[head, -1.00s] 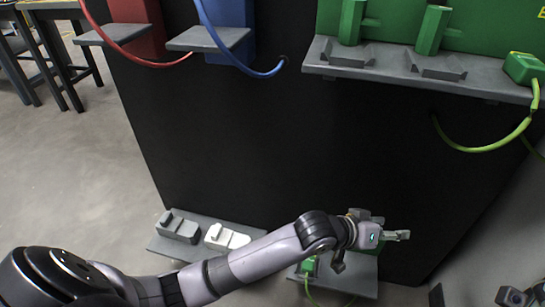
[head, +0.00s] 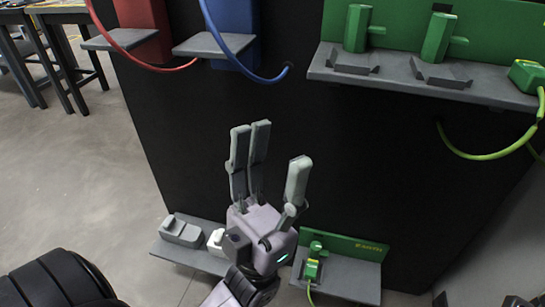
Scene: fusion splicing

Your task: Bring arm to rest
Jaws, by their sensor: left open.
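My left gripper (head: 268,165) is in the lower middle of the head view, in front of the black panel. Its grey fingers point up and are spread wide, with nothing between them. It is apart from the shelves in the picture. The gripper and its wrist partly hide the white piece on the lower left shelf. Of my right arm only a small dark part shows at the bottom right edge; its gripper is not in view.
A green-backed shelf (head: 430,84) with green holders is at upper right. Red (head: 142,66) and blue (head: 251,74) cables hang at upper left. Low shelves hold a grey block (head: 181,231), a white piece (head: 216,241) and a green connector (head: 312,268). The black panel's middle (head: 370,165) is clear.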

